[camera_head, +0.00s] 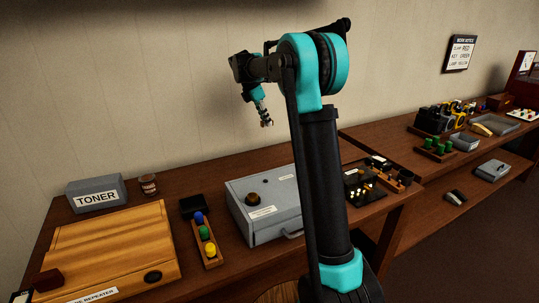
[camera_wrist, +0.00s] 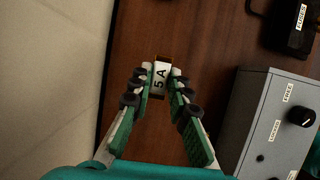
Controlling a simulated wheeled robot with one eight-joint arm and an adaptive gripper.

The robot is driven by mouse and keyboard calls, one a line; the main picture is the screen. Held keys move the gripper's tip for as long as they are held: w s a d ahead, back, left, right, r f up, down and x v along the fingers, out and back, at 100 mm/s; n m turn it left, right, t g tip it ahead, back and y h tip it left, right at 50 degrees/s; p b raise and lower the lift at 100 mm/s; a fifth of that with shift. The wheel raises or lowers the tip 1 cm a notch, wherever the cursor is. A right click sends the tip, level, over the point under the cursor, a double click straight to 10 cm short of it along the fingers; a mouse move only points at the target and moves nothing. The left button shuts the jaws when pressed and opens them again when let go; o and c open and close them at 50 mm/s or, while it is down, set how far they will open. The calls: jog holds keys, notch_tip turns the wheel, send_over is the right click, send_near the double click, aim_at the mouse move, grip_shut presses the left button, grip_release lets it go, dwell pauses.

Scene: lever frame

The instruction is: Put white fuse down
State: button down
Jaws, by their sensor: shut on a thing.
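The white fuse (camera_wrist: 160,78), marked 5A and with brown ends, is between the fingertips of my gripper (camera_wrist: 160,73) in the wrist view. My gripper is shut on it. Dark brown wood lies below the fuse in that view, and the fuse is held above it. In the head view my gripper (camera_head: 267,122) hangs in the air above the table near the wall, with its fingers pointing down. The fuse is too small to make out clearly there.
A grey box with a knob (camera_head: 265,205) stands below my gripper; it also shows in the wrist view (camera_wrist: 262,130). A black box labelled FUSES (camera_wrist: 290,28) is at the upper right there.

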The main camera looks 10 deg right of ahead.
aim_at(269, 159)
notch_tip(269, 159, down, 16)
jog(key=shift+r, duration=0.1)
dwell(0.4)
jog(key=c, duration=1.4)
grip_release()
jog(key=shift+c, duration=0.2)
jog(key=v, duration=1.2)
jog(key=shift+d, duration=0.1)
